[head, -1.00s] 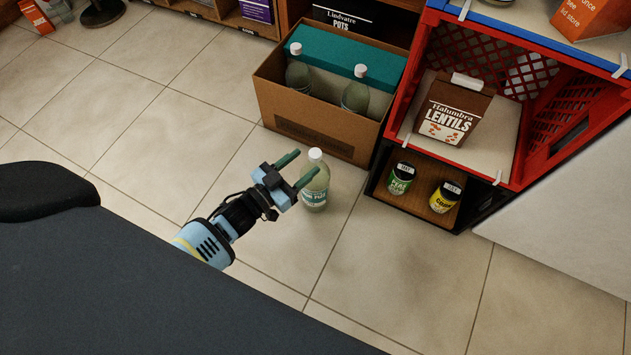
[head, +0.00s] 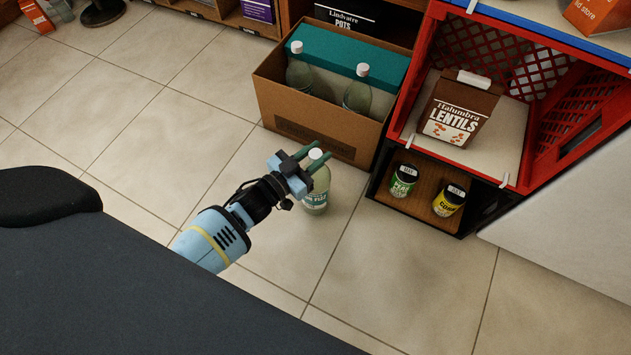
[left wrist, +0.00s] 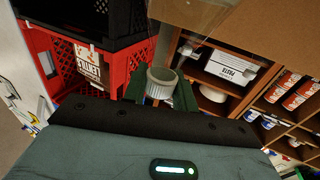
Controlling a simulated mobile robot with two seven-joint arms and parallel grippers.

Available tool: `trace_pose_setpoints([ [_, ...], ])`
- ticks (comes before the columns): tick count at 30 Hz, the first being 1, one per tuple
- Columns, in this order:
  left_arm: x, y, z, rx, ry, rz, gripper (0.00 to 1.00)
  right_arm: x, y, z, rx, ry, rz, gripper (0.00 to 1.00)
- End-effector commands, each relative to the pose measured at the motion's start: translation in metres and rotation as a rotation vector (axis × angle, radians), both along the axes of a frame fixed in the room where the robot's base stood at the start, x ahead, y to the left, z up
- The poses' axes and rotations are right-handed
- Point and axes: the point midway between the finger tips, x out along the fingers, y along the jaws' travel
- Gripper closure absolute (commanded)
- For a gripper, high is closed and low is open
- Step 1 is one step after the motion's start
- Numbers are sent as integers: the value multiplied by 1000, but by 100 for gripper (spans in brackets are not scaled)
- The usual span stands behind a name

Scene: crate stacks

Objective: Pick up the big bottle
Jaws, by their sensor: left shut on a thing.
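The big bottle (head: 317,190), pale green with a white cap and a teal-and-white label, stands upright on the tiled floor in the head view. No lift off the floor can be made out. My right gripper is not in view.
A cardboard box (head: 320,145) with two similar bottles stands just behind. To the right, a red crate (head: 462,165) with a lentils box sits on a dark crate (head: 408,213) holding two jars. A white surface (head: 570,235) lies further right.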

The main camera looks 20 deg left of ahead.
Motion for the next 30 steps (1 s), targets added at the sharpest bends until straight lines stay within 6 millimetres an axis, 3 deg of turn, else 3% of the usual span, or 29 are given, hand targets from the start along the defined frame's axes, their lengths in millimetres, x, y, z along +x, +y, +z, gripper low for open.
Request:
trace_pose_setpoints([
  [3, 0, 0, 0, 0, 0, 0, 100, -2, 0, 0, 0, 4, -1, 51],
  [30, -1, 0, -1, 0, 1, 0, 100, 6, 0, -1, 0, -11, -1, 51],
])
